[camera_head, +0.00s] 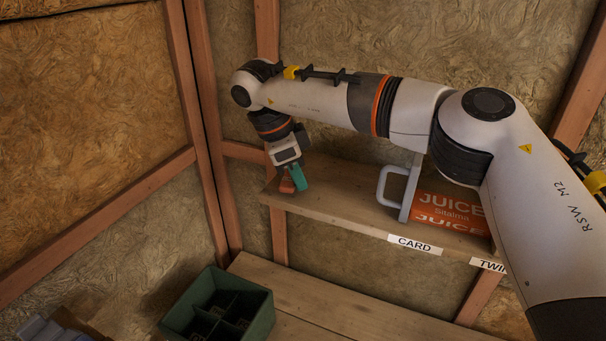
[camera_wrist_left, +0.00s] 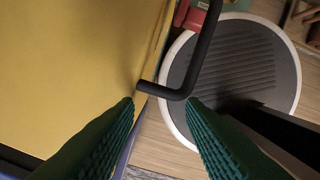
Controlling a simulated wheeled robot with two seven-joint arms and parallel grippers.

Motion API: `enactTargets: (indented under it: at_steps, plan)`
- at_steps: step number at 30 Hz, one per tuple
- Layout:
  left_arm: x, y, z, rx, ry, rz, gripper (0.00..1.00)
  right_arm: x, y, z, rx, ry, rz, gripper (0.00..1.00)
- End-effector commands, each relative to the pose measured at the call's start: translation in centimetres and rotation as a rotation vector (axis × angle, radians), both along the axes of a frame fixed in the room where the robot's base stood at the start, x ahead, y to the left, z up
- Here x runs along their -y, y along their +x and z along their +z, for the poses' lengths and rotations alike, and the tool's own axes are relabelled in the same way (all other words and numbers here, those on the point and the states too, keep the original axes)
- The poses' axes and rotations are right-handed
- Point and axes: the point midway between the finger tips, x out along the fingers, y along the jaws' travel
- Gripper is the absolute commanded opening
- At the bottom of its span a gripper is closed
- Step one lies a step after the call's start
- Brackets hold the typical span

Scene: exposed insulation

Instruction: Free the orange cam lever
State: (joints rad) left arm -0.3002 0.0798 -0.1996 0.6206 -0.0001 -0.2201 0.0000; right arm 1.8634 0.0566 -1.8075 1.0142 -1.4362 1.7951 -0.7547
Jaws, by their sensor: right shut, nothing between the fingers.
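My right gripper (camera_head: 298,180) has teal fingers and hangs pointing down at the left end of the wooden shelf. It is shut, with nothing between its fingers. A small orange-brown piece (camera_head: 287,185) shows just left of the fingertips. It may be the orange cam lever, but it is too small to be sure, and I cannot tell whether the gripper touches it. My left gripper (camera_wrist_left: 158,100) shows only in the left wrist view. Its green ribbed fingers are apart, with a black bent bar (camera_wrist_left: 178,93) just beyond the tips.
The shelf (camera_head: 345,205) carries a grey handled object (camera_head: 408,190) and an orange JUICE box (camera_head: 450,212). A green divided crate (camera_head: 262,310) stands below on a bench (camera_head: 320,305). The left wrist view shows a yellow panel (camera_wrist_left: 70,70) and a round grey step (camera_wrist_left: 240,55).

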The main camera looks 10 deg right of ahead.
Motion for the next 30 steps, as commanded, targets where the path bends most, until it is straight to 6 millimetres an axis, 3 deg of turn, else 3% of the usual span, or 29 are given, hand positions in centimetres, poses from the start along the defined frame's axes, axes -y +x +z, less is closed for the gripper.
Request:
enactTargets:
  at_steps: [16,30]
  plan:
    - [0.0,0.0,1.6,0.000,0.000,0.000,0.36,0.4,1.4,0.2,-0.001,0.000,0.001,0.00]
    - [0.0,0.0,1.6,0.000,0.000,0.000,0.36,0.6,1.5,0.0,0.000,0.000,0.002,0.00]
